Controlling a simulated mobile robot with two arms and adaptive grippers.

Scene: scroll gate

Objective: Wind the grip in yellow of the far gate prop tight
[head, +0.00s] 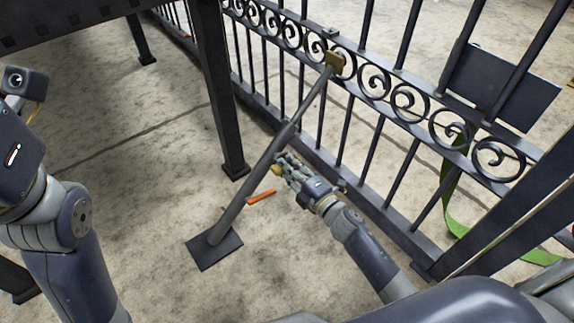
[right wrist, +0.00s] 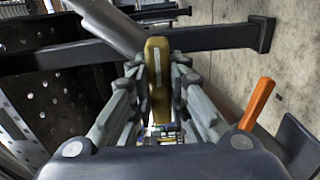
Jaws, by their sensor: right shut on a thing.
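The gate prop (head: 257,178) is a grey pole slanting from a dark foot plate (head: 214,250) on the ground up to a yellowish bracket (head: 336,64) at the gate. My right gripper (head: 282,168) is beside the middle of the pole, on its right side. In the right wrist view, the yellow grip (right wrist: 158,70) stands between its fingers, and the gripper is shut on it. In the head view the grip is mostly hidden by the fingers. My left arm shows at the left edge, but its fingers are not in view.
An orange bar (head: 261,196) shows beside the pole, below my right gripper; it also shows in the right wrist view (right wrist: 257,104). The iron gate (head: 372,84) with scrolls runs behind. A dark post (head: 216,90) stands left of the prop. A green strap (head: 450,195) hangs at the right.

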